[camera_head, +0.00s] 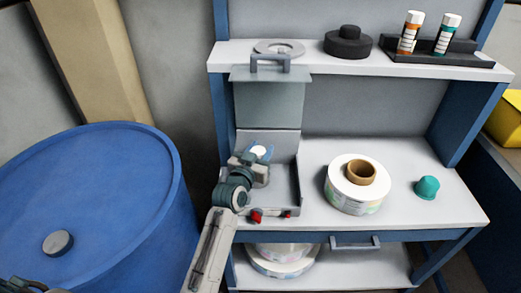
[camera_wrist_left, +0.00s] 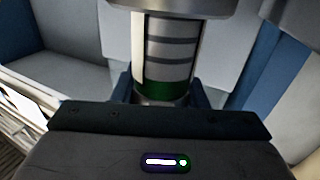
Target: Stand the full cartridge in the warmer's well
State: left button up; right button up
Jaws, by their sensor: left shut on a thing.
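My left gripper (camera_head: 258,158) is shut on a cartridge, whose pale end (camera_head: 259,152) shows just beyond the fingers in the head view. In the left wrist view the gripper (camera_wrist_left: 163,92) has blue fingers on either side of the cartridge (camera_wrist_left: 165,50), which has a pale label with dark bands and a green band low down. The grey warmer (camera_head: 297,185) stands at the left of the bench, with a raised panel (camera_head: 268,104) behind the gripper. The gripper is over the warmer. I cannot see its well or whether the cartridge touches it. My right gripper is not in view.
A white reel (camera_head: 340,190) with a brown core and a teal knob-like object (camera_head: 427,188) stand to the right on the bench (camera_head: 400,215). A rack (camera_head: 430,57) with two cartridges is on the upper shelf. A blue drum (camera_head: 95,190) stands at left.

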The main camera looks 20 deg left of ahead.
pick_arm(q)
jog(key=shift+f, duration=0.3)
jog(key=o, duration=0.8)
jog(key=shift+s+a+p, duration=0.2)
jog(key=shift+s, duration=1.65)
jog(key=shift+s+a+p, duration=0.2)
jog(key=shift+s, duration=1.6)
jog(key=shift+s+a+p, duration=0.2)
jog(key=shift+s, duration=1.65)
